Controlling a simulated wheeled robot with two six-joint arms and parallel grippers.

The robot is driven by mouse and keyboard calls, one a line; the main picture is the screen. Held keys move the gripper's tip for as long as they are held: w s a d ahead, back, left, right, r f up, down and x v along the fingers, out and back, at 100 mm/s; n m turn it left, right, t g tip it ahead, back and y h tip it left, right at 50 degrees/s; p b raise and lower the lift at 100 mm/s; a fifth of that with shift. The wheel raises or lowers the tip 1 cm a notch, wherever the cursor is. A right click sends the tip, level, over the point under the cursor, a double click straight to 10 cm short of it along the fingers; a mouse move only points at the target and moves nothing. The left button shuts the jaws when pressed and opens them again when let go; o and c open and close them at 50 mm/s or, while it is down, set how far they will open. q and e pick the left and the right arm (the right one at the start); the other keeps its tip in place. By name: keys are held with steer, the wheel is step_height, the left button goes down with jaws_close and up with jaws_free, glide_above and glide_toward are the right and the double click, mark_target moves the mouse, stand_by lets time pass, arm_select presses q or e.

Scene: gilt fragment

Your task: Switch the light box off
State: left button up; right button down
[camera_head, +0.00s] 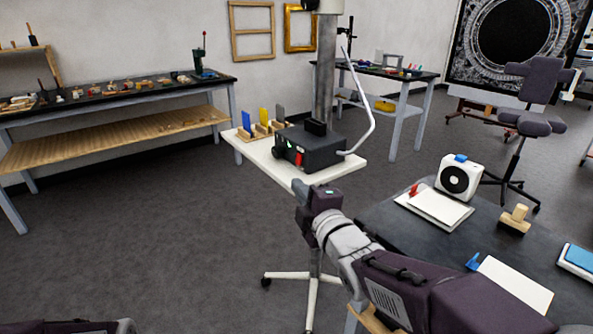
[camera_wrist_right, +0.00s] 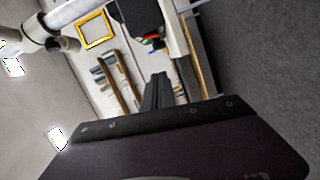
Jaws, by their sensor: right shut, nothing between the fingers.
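The light box appears to be the black box (camera_head: 318,152) on a white stand table. Its front face has dark knobs, a small green mark and a red switch-like part (camera_head: 299,158); whether it is on or off is too small to tell. A pale bent tube rises from its right side. My right gripper (camera_head: 300,186) is shut and empty, in front of and below the box, apart from it. In the right wrist view the closed fingers (camera_wrist_right: 158,88) point toward the dark box (camera_wrist_right: 142,18), with red and green bits at its edge. My left gripper is out of view.
The white stand table (camera_head: 340,172) has a column behind the box and holds coloured plates (camera_head: 264,115) in wooden holders at left. A dark table (camera_head: 400,229) at right bears paper stacks, a white fan-like device (camera_head: 459,178) and a wooden block. Open floor lies left.

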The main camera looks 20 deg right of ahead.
mark_target(299, 159)
steer(key=w, duration=0.3)
steer(key=w+d, duration=0.1)
steer(key=w, duration=0.3)
steer(key=w+d+f+b, duration=0.1)
steer(key=w, duration=0.3)
steer(key=shift+w+d, duration=0.1)
steer(key=shift+d, duration=0.25)
